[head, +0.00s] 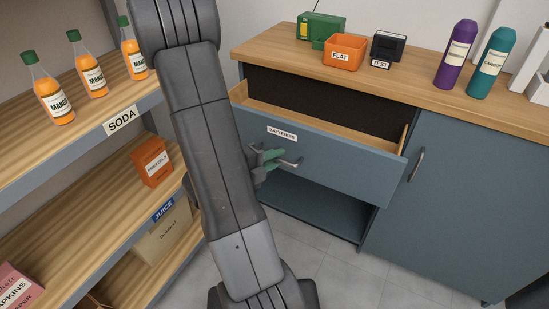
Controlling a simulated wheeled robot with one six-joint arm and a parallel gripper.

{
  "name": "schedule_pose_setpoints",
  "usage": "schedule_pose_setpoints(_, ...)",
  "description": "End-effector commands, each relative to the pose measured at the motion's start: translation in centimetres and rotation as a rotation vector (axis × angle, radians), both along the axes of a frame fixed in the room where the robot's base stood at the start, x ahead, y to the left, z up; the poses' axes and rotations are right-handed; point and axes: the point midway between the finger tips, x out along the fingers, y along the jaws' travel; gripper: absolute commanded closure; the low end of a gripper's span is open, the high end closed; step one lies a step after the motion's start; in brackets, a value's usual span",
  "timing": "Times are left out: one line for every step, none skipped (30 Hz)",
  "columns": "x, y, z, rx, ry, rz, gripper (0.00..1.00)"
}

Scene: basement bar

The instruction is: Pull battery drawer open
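The battery drawer (335,155) is a blue-grey front labelled "BATTERIES" in the wooden-topped cabinet. It stands well out from the cabinet, with its wooden side walls and dark inside showing. Its grey bar handle (291,164) is on the front, below the label. My gripper (270,159), with green finger pads, is at the left part of this handle and appears shut on it. My arm hides part of the gripper and the drawer's left end.
An open compartment (315,207) lies below the drawer, and a closed cabinet door (450,205) is at right. Shelves (95,185) with soda bottles and boxes stand close at left. An orange bin (344,52) and two bottles (458,55) stand on the countertop.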

Motion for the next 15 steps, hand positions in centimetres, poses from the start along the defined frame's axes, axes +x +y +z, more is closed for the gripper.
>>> schedule_pose_setpoints(0.0, 0.0, 0.0, 0.000, 0.000, 0.000, 0.81)
schedule_pose_setpoints(0.0, 0.0, 0.0, 0.000, 0.000, 0.000, 0.81)
schedule_pose_setpoints(0.0, 0.0, 0.0, 0.000, 0.000, 0.000, 0.81)
schedule_pose_setpoints(0.0, 0.0, 0.0, 0.000, 0.000, 0.000, 0.81)
schedule_pose_setpoints(0.0, 0.0, 0.0, 0.000, 0.000, 0.000, 0.81)
schedule_pose_setpoints(0.0, 0.0, 0.0, 0.000, 0.000, 0.000, 0.81)
schedule_pose_setpoints(0.0, 0.0, 0.0, 0.000, 0.000, 0.001, 0.81)
schedule_pose_setpoints(0.0, 0.1, 0.0, 0.000, 0.000, 0.001, 0.81)
schedule_pose_setpoints(0.0, 0.1, 0.0, 0.000, 0.000, 0.001, 0.81)
schedule_pose_setpoints(-0.1, 0.2, 0.1, 0.000, 0.000, 0.002, 0.81)
schedule_pose_setpoints(-0.1, 0.4, 0.1, 0.000, 0.000, 0.003, 0.81)
schedule_pose_setpoints(-0.2, 0.6, 0.2, 0.000, 0.000, 0.003, 0.81)
schedule_pose_setpoints(-0.3, 0.7, 0.2, 0.000, 0.000, 0.003, 0.81)
schedule_pose_setpoints(-0.5, 1.0, 0.3, 0.000, 0.000, 0.004, 0.81)
schedule_pose_setpoints(-0.6, 1.3, 0.3, 0.000, 0.001, 0.005, 0.81)
